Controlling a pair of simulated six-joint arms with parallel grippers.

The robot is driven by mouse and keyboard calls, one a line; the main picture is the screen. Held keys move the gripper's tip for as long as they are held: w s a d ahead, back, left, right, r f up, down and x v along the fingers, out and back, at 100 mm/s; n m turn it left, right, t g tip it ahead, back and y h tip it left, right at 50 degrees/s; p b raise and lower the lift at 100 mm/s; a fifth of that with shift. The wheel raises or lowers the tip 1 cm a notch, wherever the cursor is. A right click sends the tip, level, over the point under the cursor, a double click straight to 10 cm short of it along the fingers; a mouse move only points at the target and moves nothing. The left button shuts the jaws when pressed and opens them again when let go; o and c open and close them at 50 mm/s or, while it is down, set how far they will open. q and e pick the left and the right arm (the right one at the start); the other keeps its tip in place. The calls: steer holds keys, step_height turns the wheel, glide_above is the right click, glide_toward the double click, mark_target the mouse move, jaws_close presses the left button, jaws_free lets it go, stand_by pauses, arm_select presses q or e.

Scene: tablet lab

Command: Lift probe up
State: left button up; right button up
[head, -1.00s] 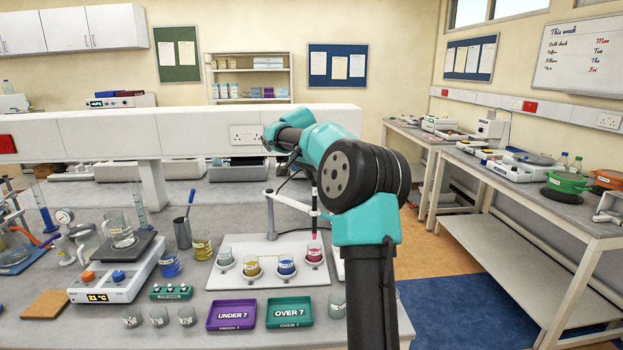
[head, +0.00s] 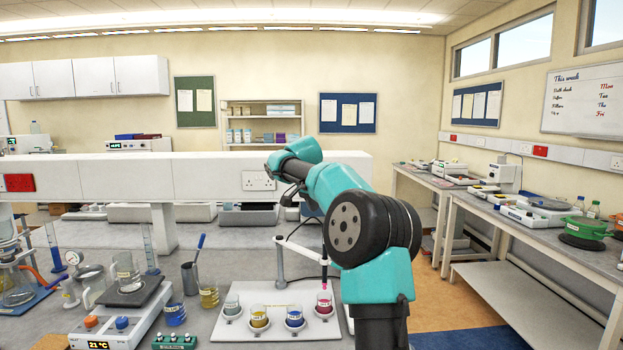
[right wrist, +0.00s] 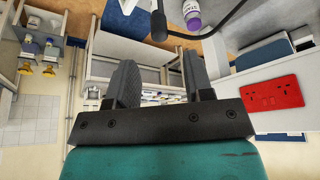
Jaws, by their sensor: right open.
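The probe (head: 325,280) is a thin upright stick with a pink lower part. It hangs from the white arm of a stand (head: 300,250) over the cup of dark pink liquid (head: 324,303); I cannot tell whether its tip is in the liquid. My right gripper (right wrist: 163,75) is open and empty in the right wrist view, its two dark fingers apart. A purple-and-white cylinder (right wrist: 192,15) and a black cable (right wrist: 215,32) lie beyond the fingers; I cannot tell if they belong to the probe. My right arm hides the area behind the stand. My left gripper is not in view.
Cups of yellow (head: 259,317) and blue (head: 294,317) liquid stand on the white board beside the pink one. A hotplate (head: 118,312) and a beaker (head: 209,295) stand to the left. In the right wrist view a red socket (right wrist: 272,94) is at the right.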

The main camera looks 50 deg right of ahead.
steer(key=v, duration=1.1)
